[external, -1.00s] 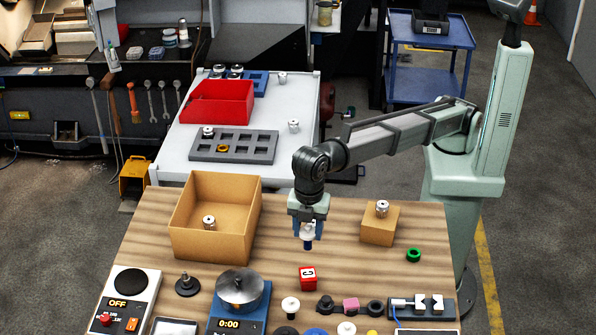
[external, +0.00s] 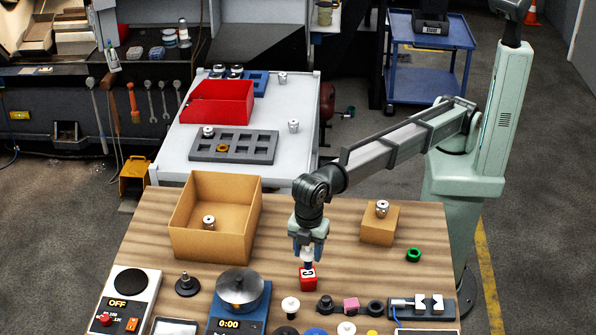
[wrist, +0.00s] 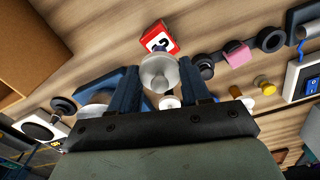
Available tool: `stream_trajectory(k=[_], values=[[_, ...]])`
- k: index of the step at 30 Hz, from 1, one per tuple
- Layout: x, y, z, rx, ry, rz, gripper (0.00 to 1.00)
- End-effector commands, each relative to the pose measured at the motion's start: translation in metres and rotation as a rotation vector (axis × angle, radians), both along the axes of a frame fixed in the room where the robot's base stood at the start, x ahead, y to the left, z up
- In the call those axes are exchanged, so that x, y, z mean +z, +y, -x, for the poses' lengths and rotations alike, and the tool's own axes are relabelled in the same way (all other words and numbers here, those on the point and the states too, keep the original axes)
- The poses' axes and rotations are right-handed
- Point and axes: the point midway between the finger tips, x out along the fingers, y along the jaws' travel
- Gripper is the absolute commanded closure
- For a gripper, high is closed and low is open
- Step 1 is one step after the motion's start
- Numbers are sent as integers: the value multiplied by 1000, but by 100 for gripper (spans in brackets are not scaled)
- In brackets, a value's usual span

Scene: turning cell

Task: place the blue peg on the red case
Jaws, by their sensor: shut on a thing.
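My gripper (external: 308,254) is shut on the blue peg, which hangs upright between the fingers. The peg's pale round top (wrist: 160,72) shows between the fingers in the wrist view; its blue lower part is mostly hidden there. The red case (external: 308,281), a small red block with a white marked label, stands on the wooden table directly below the gripper. It also shows in the wrist view (wrist: 158,38), just beyond the peg. The peg's lower end is at or just above the case; I cannot tell whether they touch.
A white-topped knob (external: 290,305) and a row of small parts with a pink block (external: 351,304) stand close in front of the case. A blue scale with a metal pan (external: 240,284) is to the left. A cardboard box (external: 183,215) stands behind left. Wood behind the case is clear.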

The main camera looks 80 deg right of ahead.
Motion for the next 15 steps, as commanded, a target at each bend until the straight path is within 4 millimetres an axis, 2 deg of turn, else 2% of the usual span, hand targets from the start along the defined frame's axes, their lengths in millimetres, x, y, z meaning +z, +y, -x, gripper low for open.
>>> stream_trajectory(k=[3, 5, 15], values=[[-16, -1, 1, 0, 1, 2, 91], [-20, -1, 0, 0, 0, 1, 91], [-22, 0, 0, 0, 0, 0, 91]])
